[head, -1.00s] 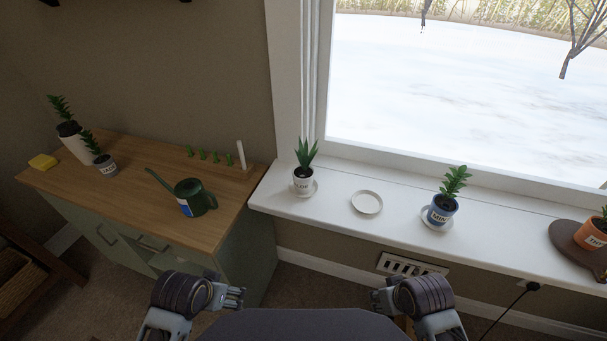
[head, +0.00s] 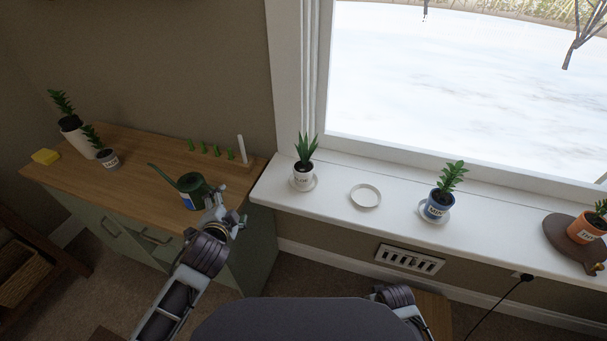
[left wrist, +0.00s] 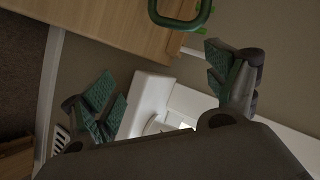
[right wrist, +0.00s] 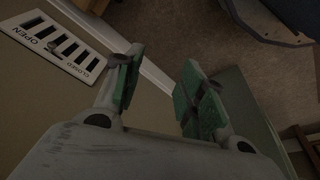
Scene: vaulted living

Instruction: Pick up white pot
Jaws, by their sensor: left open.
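A small white pot (head: 302,181) with a spiky green plant and dark lettering stands upright on a saucer at the left end of the white windowsill. A taller plain white pot (head: 82,143) with a leafy plant stands at the cabinet's far left. My left gripper (head: 228,216) is open and empty over the cabinet's right edge, left of the lettered pot and apart from it. Its spread fingers show in the left wrist view (left wrist: 165,92). My right gripper (right wrist: 160,92) is open and empty in the right wrist view; its fingers are hidden in the head view.
A green watering can (head: 190,184) stands on the wooden cabinet top (head: 130,170), close beside my left gripper. An empty saucer (head: 365,196), a blue pot (head: 437,208) and an orange pot (head: 583,229) stand along the windowsill (head: 400,203). A grey pot (head: 108,160) is on the cabinet.

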